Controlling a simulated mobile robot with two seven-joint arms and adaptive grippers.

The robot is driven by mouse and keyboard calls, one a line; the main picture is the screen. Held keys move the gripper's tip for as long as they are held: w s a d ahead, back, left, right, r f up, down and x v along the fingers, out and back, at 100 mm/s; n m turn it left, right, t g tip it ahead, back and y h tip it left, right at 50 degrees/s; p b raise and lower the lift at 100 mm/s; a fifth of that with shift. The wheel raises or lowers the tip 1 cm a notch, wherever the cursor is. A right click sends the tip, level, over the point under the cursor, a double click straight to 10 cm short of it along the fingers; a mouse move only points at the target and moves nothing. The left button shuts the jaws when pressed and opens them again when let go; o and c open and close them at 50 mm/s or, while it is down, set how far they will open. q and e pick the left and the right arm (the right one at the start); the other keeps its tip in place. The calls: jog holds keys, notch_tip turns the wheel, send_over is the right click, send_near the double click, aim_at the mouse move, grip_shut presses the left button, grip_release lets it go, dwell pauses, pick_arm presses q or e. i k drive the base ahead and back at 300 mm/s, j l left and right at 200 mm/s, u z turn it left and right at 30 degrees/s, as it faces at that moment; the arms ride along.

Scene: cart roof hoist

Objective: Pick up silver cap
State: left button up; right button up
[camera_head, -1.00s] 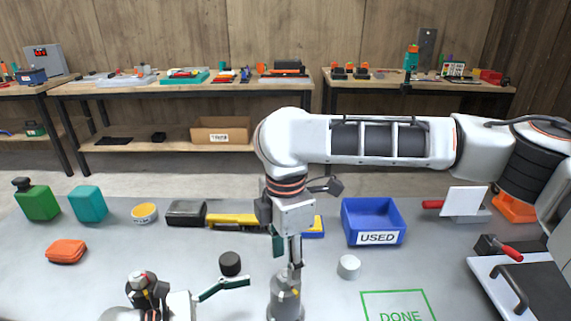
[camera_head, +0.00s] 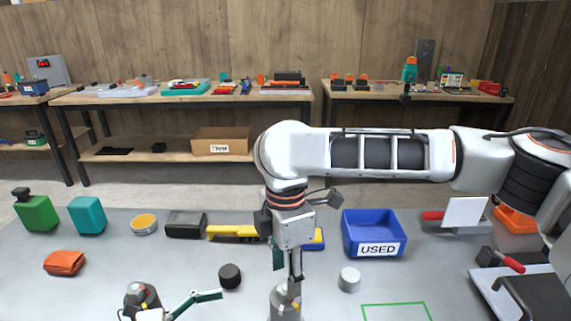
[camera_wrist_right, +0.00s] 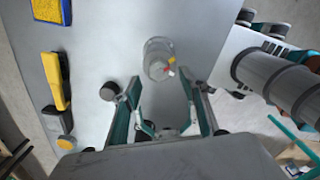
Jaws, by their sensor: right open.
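The silver cap (camera_head: 349,279) is a short, light grey cylinder standing on the grey table, right of my right gripper and in front of the blue USED bin. I do not make it out in the right wrist view. My right gripper (camera_head: 289,268) points down, open and empty, to the left of the cap and apart from it. Its spread teal fingers (camera_wrist_right: 162,100) show in the wrist view. My left gripper (camera_head: 205,296) is low at the left, with a teal finger showing; its opening is unclear.
A grey cylinder with red and yellow bits (camera_wrist_right: 158,58) is below my right fingers. A black cap (camera_head: 230,275) stands to the left. The blue USED bin (camera_head: 376,249), a yellow brush (camera_head: 222,232) and a dark box (camera_head: 185,225) line the back. A green outline (camera_head: 395,305) marks bare table.

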aim_at(350, 278)
jog(key=k, duration=1.5)
